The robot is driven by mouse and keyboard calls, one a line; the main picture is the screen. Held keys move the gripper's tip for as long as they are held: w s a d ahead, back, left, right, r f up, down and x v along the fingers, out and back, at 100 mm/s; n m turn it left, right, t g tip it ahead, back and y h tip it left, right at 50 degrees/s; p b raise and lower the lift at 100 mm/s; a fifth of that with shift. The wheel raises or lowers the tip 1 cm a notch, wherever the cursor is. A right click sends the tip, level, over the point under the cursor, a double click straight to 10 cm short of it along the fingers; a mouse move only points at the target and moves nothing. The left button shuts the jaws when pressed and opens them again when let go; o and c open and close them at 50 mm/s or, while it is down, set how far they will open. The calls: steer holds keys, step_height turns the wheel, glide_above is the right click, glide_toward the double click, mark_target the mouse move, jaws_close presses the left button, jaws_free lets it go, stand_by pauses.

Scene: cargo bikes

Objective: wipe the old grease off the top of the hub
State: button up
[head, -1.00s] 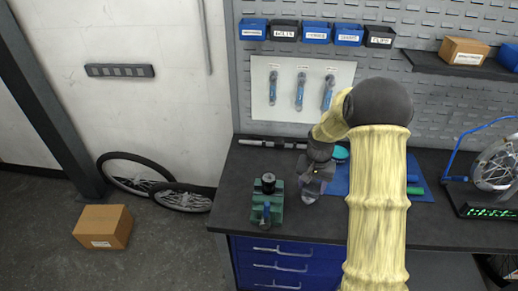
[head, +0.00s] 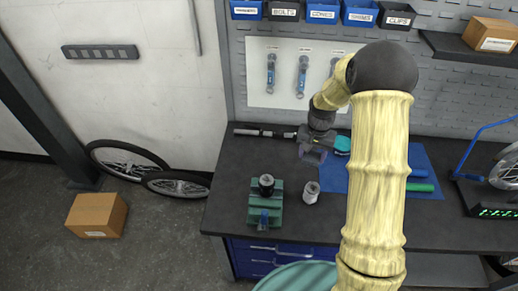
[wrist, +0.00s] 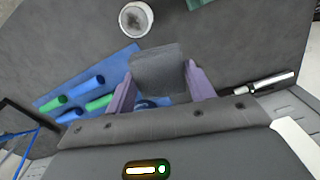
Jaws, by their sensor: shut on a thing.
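The green vise (head: 265,212) stands on the dark bench with a black upright hub (head: 266,185) in it. A green corner of the vise (wrist: 197,3) shows at the top of the wrist view; the hub is out of that frame. My gripper (head: 313,154) is above the bench, behind and right of the vise, apart from the hub. In the wrist view its purple fingers (wrist: 160,92) are shut on a grey cloth-like pad (wrist: 160,70). Whether grease is on the hub top is too small to tell.
An open white-rimmed tin (head: 311,192) stands right of the vise; it also shows in the wrist view (wrist: 135,18). A blue mat (head: 418,160) carries green and blue cylinders. A dark bar tool (head: 265,133) lies at the bench's back. A teal round thing (head: 342,145) is beside my gripper.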

steer(key=shift+s+a+r, duration=0.2)
steer(key=shift+s+a, duration=0.05)
steer(key=shift+s, duration=0.15)
steer(key=s+a+r+n+p, duration=0.3)
steer(key=a+r+n+p, duration=0.1)
steer(key=a, duration=0.4)
steer(key=s+a+r+n+p, duration=0.4)
steer(key=a+n+p, duration=0.2)
steer(key=a+n, duration=0.3)
steer(key=shift+s+r, duration=0.25)
